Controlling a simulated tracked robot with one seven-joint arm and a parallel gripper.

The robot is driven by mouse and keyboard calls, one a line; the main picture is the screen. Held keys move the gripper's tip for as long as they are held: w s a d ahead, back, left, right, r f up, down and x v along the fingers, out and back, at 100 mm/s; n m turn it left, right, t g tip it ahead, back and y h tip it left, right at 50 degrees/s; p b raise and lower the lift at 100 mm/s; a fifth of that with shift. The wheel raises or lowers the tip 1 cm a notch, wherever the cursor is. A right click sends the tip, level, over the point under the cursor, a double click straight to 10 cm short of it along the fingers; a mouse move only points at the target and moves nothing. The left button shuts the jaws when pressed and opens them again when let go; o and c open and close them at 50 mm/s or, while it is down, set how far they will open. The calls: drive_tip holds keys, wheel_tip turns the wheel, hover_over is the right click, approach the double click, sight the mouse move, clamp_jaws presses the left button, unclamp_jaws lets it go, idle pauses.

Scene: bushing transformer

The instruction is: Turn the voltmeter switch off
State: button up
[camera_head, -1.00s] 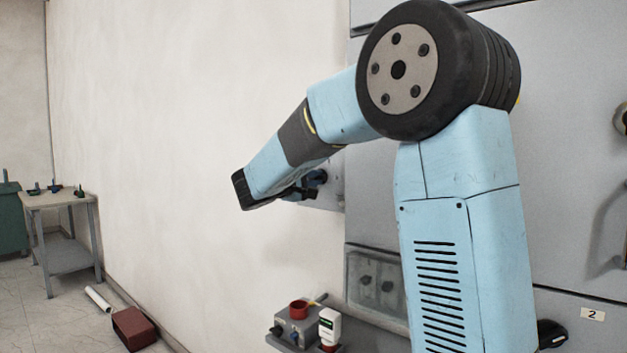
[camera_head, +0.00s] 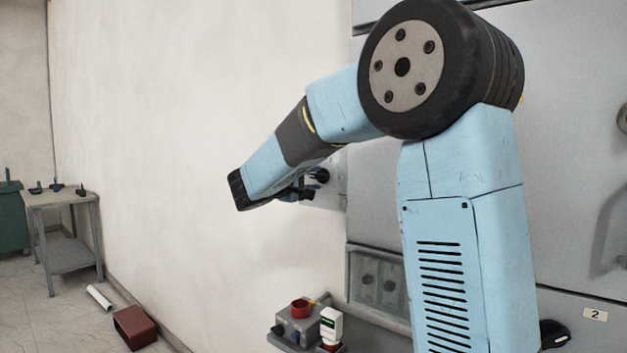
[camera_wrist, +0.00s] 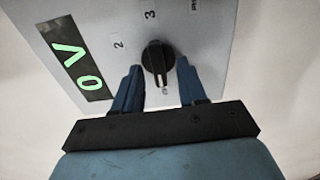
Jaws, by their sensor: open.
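The voltmeter panel (camera_wrist: 207,52) fills the upper part of the wrist view, a light grey plate with a dark display (camera_wrist: 80,62) showing green characters. The voltmeter switch (camera_wrist: 157,57) is a round black knob with a pale mark at its lower end. Labels "2" and "3" show beside it. My gripper (camera_wrist: 160,78) is open, with one blue finger on each side of the knob. I cannot tell whether the fingers touch it. In the head view my gripper (camera_head: 300,190) shows small and dark beside the wall panel (camera_head: 333,192), mostly hidden behind my arm.
Below stands a shelf with a grey box (camera_head: 297,325), a red round part (camera_head: 300,308) and a white device (camera_head: 331,326). A metal table (camera_head: 66,197) and a dark red box (camera_head: 135,327) are at the left. A grey cabinet (camera_head: 570,180) is behind my arm.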

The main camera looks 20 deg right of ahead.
drive_tip(key=v, duration=1.2)
drive_tip(key=shift+s+a, duration=0.15)
drive_tip(key=shift+a, duration=0.1)
drive_tip(key=shift+s+f, duration=0.1)
